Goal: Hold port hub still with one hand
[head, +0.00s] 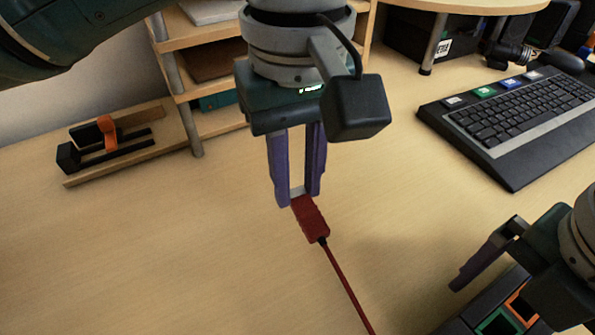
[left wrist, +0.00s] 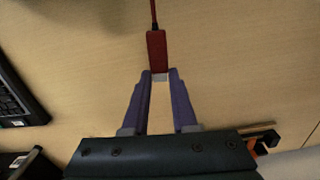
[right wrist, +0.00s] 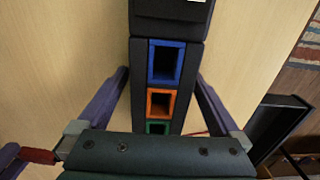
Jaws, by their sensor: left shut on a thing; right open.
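My left gripper (head: 298,196) is shut on the pale end of a red plug (head: 311,219) with a red cable, held over the table. In the left wrist view the red plug (left wrist: 156,50) points away from the fingers, its cable running up. The port hub (right wrist: 193,95) is a dark block with blue, orange and green framed openings in the right wrist view. My right gripper (right wrist: 160,85) is open, one finger on each side of the hub. Contact with the hub cannot be told. In the head view the hub (head: 466,325) shows only partly at the bottom right, behind the right gripper.
A keyboard (head: 520,120) lies at the right of the table. A wooden shelf (head: 215,75) stands at the back, and a wooden board with black and orange parts (head: 115,145) is at the left. The table's left and middle front are clear.

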